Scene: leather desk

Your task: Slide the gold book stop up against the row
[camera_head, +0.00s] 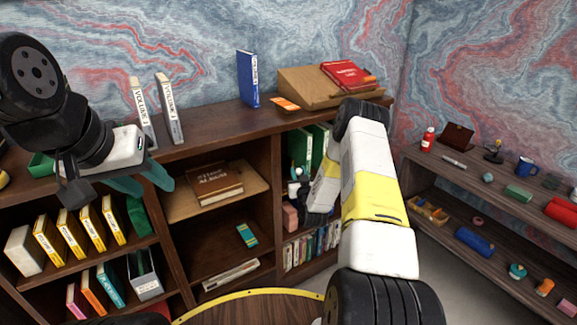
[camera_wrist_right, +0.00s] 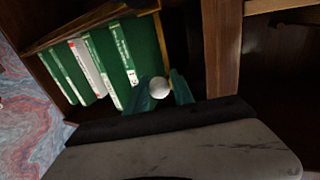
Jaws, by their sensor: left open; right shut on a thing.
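A row of green books with one white book among them (camera_wrist_right: 90,68) stands in a shelf compartment in the right wrist view. The green books (camera_head: 304,148) also show in the head view, partly behind my right arm. My right gripper (camera_wrist_right: 160,92) is shut on a pale round knob (camera_wrist_right: 159,87), close beside the end book of the row. In the head view my right gripper (camera_head: 299,182) is at that compartment. My left gripper (camera_head: 146,182) is open and empty, in front of the left shelves.
A wooden upright (camera_wrist_right: 221,45) stands right of the compartment. On the shelf top are two white volumes (camera_head: 170,108), a blue book (camera_head: 248,78) and a wooden slope with a red book (camera_head: 346,74). A side shelf (camera_head: 480,205) with small objects is on the right.

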